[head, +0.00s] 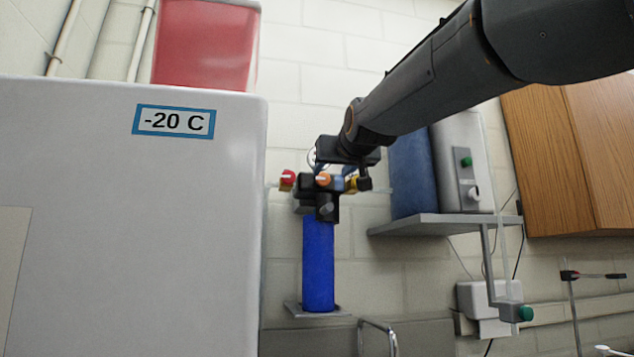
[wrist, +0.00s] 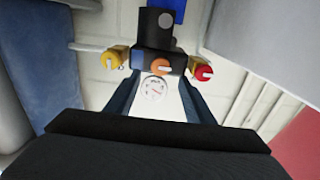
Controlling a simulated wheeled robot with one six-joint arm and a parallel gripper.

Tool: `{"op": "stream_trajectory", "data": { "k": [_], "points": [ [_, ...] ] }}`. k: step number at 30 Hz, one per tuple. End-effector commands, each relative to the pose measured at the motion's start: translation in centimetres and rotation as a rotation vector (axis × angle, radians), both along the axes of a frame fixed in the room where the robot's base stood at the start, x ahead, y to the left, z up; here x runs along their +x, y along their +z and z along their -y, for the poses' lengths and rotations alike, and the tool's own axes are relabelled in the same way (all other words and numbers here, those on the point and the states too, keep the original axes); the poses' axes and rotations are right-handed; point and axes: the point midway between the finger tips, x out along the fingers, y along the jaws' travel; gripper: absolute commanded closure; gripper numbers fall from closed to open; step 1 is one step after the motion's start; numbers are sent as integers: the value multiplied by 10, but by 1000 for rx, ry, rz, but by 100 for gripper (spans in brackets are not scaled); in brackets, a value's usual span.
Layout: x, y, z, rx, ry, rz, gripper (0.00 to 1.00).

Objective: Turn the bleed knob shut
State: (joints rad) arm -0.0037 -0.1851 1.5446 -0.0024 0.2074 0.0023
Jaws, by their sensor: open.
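A manifold block (head: 322,188) sits on top of a blue cylinder and carries a red knob (head: 288,178), an orange knob (head: 323,179) and a yellow knob (head: 352,184). I see no label telling which is the bleed knob. In the wrist view the orange knob (wrist: 158,65) lies between the fingertips of my gripper (wrist: 160,77), which is open and empty. The yellow knob (wrist: 118,53) and red knob (wrist: 202,71) stand outside the fingers. A round dial gauge (wrist: 153,87) shows behind. Contact with the orange knob cannot be told.
The blue cylinder (head: 318,265) stands upright on a small plate. A white freezer (head: 130,220) marked -20 C fills the left. A grey shelf (head: 440,224) with a blue container (head: 412,175) is at the right, near a wooden cabinet (head: 590,150).

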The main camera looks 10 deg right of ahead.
Motion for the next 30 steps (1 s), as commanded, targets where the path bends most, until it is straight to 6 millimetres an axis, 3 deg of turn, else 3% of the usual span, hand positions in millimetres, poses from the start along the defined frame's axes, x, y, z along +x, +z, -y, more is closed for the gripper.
{"op": "stream_trajectory", "data": {
  "k": [12,25,30],
  "points": [
    [58,-1,1,0,-1,-4,51],
    [68,-2,2,0,-3,-3,51],
    [68,-2,2,0,-3,-4,78]
  ]
}}
